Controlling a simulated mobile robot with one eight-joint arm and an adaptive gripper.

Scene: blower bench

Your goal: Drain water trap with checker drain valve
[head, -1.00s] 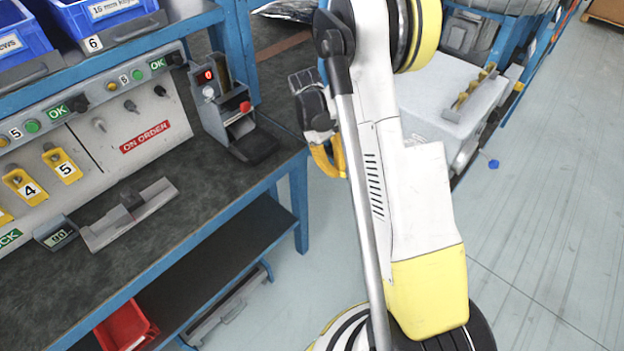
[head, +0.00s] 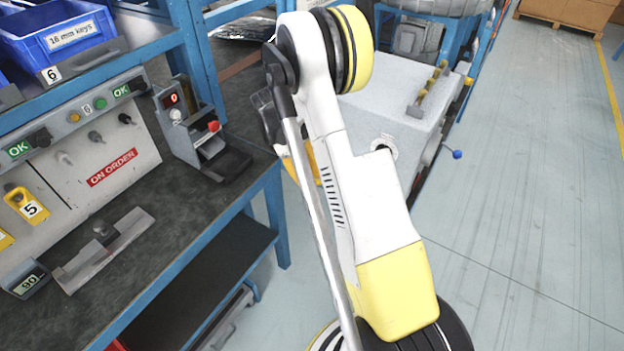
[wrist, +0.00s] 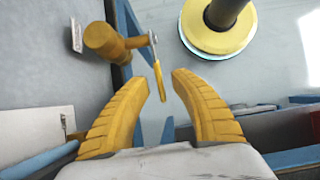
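In the wrist view my gripper (wrist: 160,84) is open, its two curved yellow fingers apart with nothing held. Ahead of the fingertips is a yellow cylindrical fitting (wrist: 108,42) with a thin lever (wrist: 158,78) ending in a yellow grip. The grip points toward the gap between the fingers; I see no contact. I cannot tell whether this is the drain valve. In the head view a blue-knobbed lever (head: 457,154) sticks out from the right side of a pale grey box (head: 385,85). My gripper (head: 300,168) is mostly hidden behind my arm. No water trap can be made out clearly.
The blue-framed workbench (head: 190,225) fills the left, with a red-display device (head: 188,125) near its corner. A yellow round disc (wrist: 218,30) with a dark post is at the upper right of the wrist view. Open floor (head: 530,190) lies right.

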